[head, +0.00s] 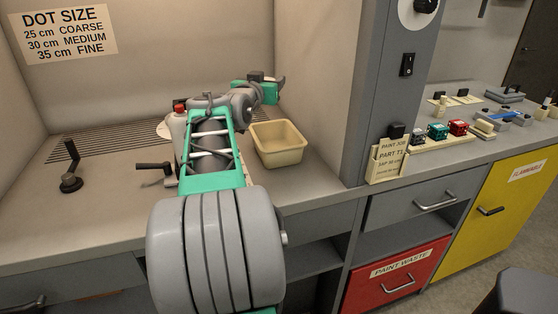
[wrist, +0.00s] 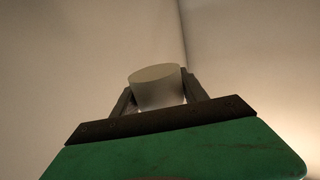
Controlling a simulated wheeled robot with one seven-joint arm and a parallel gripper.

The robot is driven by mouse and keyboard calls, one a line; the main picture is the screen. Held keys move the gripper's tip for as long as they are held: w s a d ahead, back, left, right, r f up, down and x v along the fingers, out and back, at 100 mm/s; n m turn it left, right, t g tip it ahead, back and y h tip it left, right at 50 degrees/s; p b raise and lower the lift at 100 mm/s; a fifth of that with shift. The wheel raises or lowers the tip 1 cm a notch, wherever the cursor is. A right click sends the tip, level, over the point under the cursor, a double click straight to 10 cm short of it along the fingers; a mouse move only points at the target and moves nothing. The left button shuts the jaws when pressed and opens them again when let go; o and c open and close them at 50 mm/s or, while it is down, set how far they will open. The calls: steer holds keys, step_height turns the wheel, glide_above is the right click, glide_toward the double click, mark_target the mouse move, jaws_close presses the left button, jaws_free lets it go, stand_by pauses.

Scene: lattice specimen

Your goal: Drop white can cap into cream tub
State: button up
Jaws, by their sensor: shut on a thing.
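My gripper (wrist: 158,92) is shut on the white can cap (wrist: 155,90), which sits between the two dark fingers in the wrist view. In the head view my gripper (head: 280,82) is raised above the bench near the back wall, and the cap cannot be made out there. The cream tub (head: 278,157) stands on the bench below and to the right of my arm, open at the top. It looks empty. The gripper appears above and behind the tub in the picture; the exact height is unclear.
A can with a red top (head: 179,108) stands partly behind my arm. The bench's left front is clear.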

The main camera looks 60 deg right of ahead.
steer(key=s+d+f+m+g+b, duration=0.1)
steer(key=s+d+f+g+b, duration=0.1)
steer(key=f, duration=0.6)
steer(key=shift+s+f+b, duration=0.2)
steer(key=shift+s+b, duration=0.7)
steer(key=shift+s, duration=0.3)
steer(key=o, duration=1.4)
steer(key=shift+c, duration=0.2)
steer(key=a, duration=0.7)
steer(key=shift+s+a+r, duration=0.2)
steer(key=shift+a, duration=0.2)
